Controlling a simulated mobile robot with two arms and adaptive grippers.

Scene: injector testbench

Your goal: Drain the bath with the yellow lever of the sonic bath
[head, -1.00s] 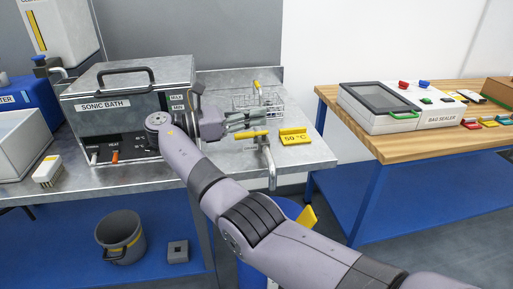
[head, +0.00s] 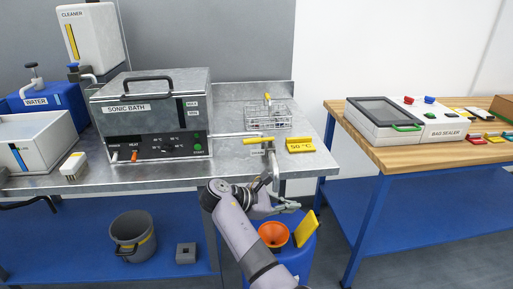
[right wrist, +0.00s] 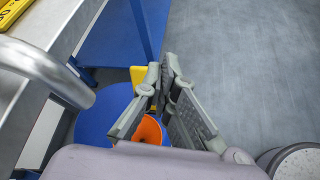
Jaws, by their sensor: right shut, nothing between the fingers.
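The sonic bath (head: 150,105) is a metal box with a black handle on its closed lid, on the steel bench. The yellow lever (head: 257,140) lies about level, to the right of the bath, above a bent metal drain pipe (head: 275,172) at the bench edge. My right gripper (head: 294,206) is below the bench top, lower than the lever and apart from it, near the blue drum. In the right wrist view its fingers (right wrist: 166,65) are together with nothing between them. The pipe (right wrist: 45,68) shows at left there. My left gripper is not in view.
An orange funnel (head: 273,234) and a yellow piece (head: 306,228) are at the blue drum's top below the pipe. A wire basket (head: 268,118) and yellow 50 °C sign (head: 314,146) stand on the bench. The bag sealer table (head: 400,153) is at right, across a gap.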

